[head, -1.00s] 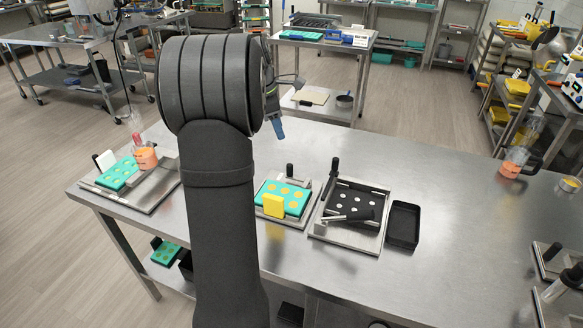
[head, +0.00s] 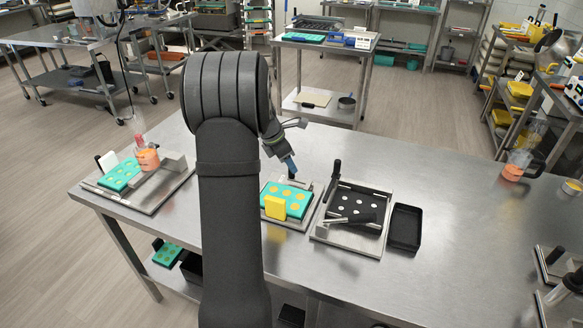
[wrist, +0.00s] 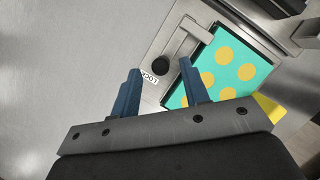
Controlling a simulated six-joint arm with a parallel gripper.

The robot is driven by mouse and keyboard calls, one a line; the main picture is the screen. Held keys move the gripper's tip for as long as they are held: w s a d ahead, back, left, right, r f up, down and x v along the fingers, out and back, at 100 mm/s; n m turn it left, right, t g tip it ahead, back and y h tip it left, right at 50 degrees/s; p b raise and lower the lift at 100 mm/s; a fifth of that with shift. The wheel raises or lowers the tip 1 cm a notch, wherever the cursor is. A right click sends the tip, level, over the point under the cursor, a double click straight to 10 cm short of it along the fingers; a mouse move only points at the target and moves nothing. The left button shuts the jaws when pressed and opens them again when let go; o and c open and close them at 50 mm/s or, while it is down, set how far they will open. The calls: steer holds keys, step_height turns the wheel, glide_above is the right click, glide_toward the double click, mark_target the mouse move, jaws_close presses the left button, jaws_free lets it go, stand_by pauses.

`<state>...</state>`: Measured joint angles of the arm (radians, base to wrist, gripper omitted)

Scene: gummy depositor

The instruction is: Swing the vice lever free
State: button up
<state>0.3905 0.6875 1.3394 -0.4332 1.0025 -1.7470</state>
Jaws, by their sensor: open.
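A teal mould with yellow rounds (head: 283,199) lies in a metal vice; the mould also shows in the wrist view (wrist: 222,70). A black knob (wrist: 174,67), apparently the vice lever's, stands beside the mould, near a label reading LOCK and a bent metal bar (wrist: 193,28). My gripper (head: 290,166) is above the back of this vice in the head view. In the wrist view my gripper (wrist: 160,68) is open, its blue fingers apart, with the knob between the fingertip lines, nearer the right finger. Contact is not visible. The knob is hidden in the head view.
A yellow block (head: 274,207) stands at the mould's front edge. To the right are a second metal fixture with a black perforated plate (head: 352,203), an upright black knob (head: 336,167) and a black tray (head: 404,228). A left-hand station (head: 145,187) holds another teal mould.

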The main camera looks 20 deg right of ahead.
steer(key=shift+x, duration=1.5)
steer(key=shift+c, duration=0.2)
jaws_close()
